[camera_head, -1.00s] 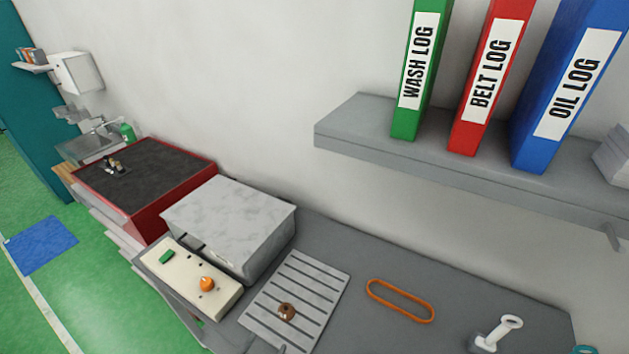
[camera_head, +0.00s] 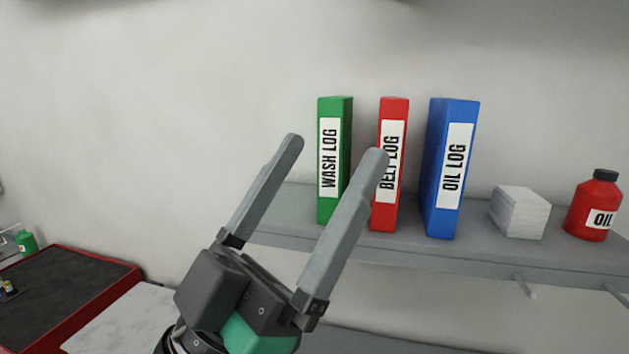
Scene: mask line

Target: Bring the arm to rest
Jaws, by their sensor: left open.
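My left gripper (camera_head: 338,150) is raised in the lower middle of the head view, its two long grey fingers pointing up and spread apart. It is open, with nothing between the fingers. It shows in front of the shelf, and one finger covers part of the red BELT LOG binder (camera_head: 391,200). I cannot tell how far it is from the binders. My right gripper is not in view.
The grey wall shelf (camera_head: 560,252) holds a green WASH LOG binder (camera_head: 334,165), a blue OIL LOG binder (camera_head: 450,170), a white paper stack (camera_head: 520,213) and a red oil bottle (camera_head: 593,205). A red-edged dark-topped unit (camera_head: 75,285) stands lower left. The wall above is bare.

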